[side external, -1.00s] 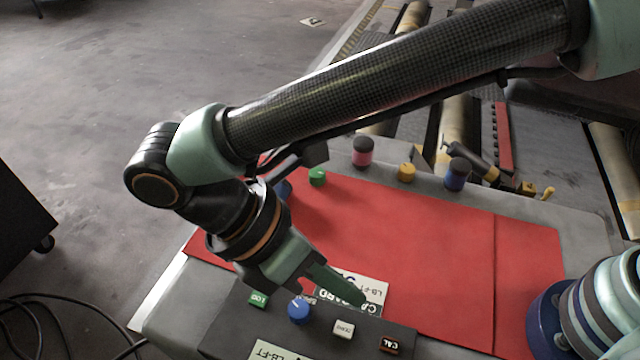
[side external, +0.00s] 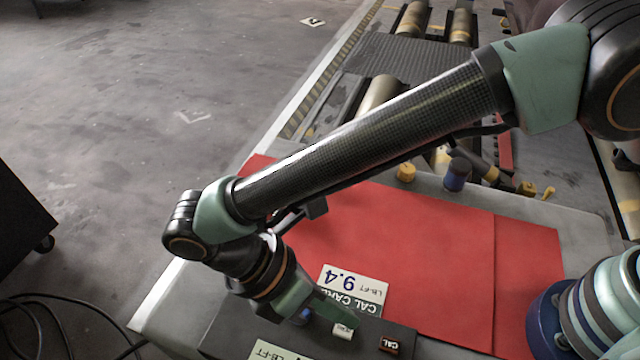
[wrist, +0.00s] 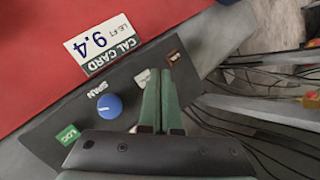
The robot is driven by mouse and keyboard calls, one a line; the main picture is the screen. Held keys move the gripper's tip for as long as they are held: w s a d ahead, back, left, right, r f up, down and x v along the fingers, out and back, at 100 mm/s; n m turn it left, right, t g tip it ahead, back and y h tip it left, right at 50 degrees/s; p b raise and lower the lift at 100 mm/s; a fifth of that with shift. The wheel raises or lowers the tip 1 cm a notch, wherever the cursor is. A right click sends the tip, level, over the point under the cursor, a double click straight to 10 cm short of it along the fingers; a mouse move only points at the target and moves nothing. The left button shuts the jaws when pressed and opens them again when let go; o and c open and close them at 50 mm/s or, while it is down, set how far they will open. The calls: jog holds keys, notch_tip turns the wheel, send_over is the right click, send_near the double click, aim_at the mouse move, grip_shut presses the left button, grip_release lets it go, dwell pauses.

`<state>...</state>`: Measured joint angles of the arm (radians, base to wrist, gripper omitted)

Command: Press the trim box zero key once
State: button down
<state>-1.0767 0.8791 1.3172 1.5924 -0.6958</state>
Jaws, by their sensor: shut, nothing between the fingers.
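The dark trim box (side external: 230,325) lies at the front of the bench and also shows in the wrist view (wrist: 120,78). Its white zero key (side external: 342,332) shows below my fingertips in the side view. In the wrist view the white key (wrist: 142,78) is just left of my fingers, partly covered. My gripper (side external: 350,317) is shut and empty, its green fingers (wrist: 159,78) together and pointing down at the box near this key. I cannot tell whether they touch it. The dark red CAL key (side external: 389,345) is to the right.
A blue span knob (wrist: 109,106) and a green LOG key (wrist: 68,134) sit left of the fingers in the wrist view. A cal card (side external: 352,288) reading 9.4 lies behind the box on a red mat (side external: 440,240). Cables (wrist: 250,125) hang at the right.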

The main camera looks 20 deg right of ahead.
aim_at(358, 334)
jog(key=shift+f, duration=0.85)
jog(key=shift+f, duration=0.2)
dwell(1.4)
jog(key=shift+s+f, duration=0.1)
jog(key=shift+f, duration=0.15)
jog(key=shift+f, duration=0.35)
dwell(0.9)
jog(key=shift+r, duration=0.8)
jog(key=shift+r, duration=2.5)
